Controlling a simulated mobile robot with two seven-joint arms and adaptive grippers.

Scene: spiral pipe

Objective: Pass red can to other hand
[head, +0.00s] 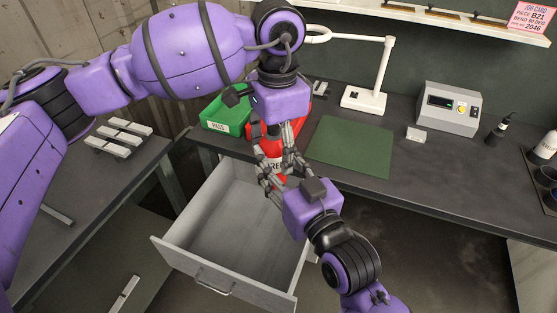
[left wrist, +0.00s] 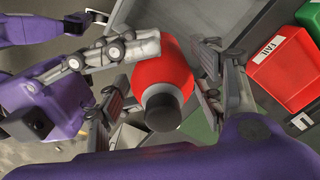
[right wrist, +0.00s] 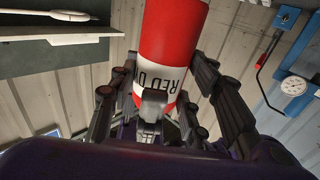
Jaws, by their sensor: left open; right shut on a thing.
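The red can (head: 273,163) is a red cylinder with a white lettered label, held over the open drawer. In the left wrist view the can (left wrist: 163,65) shows a dark cap facing my left palm. My right gripper (head: 283,178) is shut on the can's lower part; in the right wrist view the can (right wrist: 175,35) rises from between its fingers. My left gripper (head: 282,140) points down from above. It is open, with its fingers on either side of the capped end. Whether they touch the can is unclear.
An open grey drawer (head: 205,235) lies below. On the bench stand a green bin (head: 225,113), a red bin (left wrist: 280,70) marked FAIL, a green mat (head: 350,147), a white lamp (head: 365,98) and a grey device (head: 450,107). A side table (head: 100,170) with bars stands left.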

